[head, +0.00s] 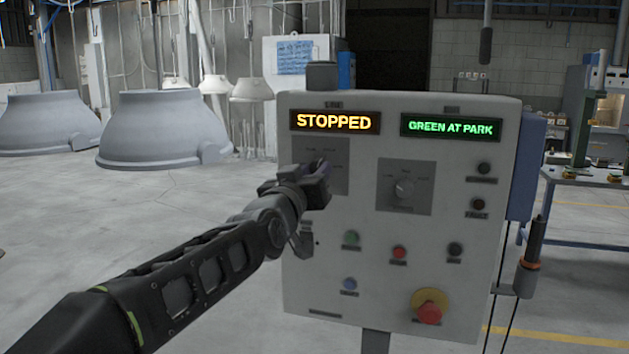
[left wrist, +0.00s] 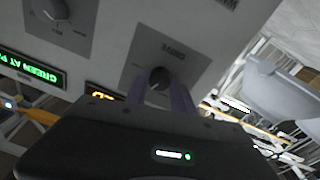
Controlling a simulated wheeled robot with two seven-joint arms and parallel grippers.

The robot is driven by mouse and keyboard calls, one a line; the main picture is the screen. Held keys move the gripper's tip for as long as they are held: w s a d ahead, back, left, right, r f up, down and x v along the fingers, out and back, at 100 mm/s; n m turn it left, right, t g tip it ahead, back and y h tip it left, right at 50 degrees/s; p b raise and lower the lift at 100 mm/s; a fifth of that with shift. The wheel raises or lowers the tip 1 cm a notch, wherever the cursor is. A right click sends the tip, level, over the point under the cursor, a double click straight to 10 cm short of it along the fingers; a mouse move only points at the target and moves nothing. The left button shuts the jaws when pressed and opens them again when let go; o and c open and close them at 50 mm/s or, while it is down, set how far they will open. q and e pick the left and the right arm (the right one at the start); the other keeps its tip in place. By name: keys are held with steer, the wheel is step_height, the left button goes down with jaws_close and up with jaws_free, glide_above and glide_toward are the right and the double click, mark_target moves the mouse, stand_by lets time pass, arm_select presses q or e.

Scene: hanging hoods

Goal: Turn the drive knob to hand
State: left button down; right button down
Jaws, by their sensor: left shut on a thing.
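The grey control panel (head: 372,270) stands in front of me with a yellow STOPPED display (head: 336,121) and a green GREEN AT PARK display (head: 452,127). The drive knob (left wrist: 158,77), dark and round on a grey plate marked DRIVE, shows in the left wrist view. My left gripper (head: 322,168) is at the panel's upper left plate and hides the knob in the head view. Its purple fingers are shut on the knob, one on each side, in the left wrist view (left wrist: 162,92). Which way the knob points cannot be read. My right gripper is not in view.
A second knob (head: 404,189) sits on a plate to the right. Below are several buttons and a red emergency stop (head: 429,312) on yellow. A pendant (head: 530,258) hangs at the panel's right.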

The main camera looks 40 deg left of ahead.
arm_select(q)
steer(key=m+h+b, duration=0.1)
steer(key=m+b, duration=0.3)
steer(key=m, duration=0.5)
steer(key=m+b, duration=0.1)
steer(key=m, duration=0.1)
steer(key=shift+a+r+m+g, duration=0.1)
steer(key=shift+m+g, duration=0.2)
steer(key=shift+m, duration=1.3)
steer(key=shift+a, duration=0.1)
steer(key=c, duration=1.1)
jaws_free()
steer(key=shift+s, duration=0.1)
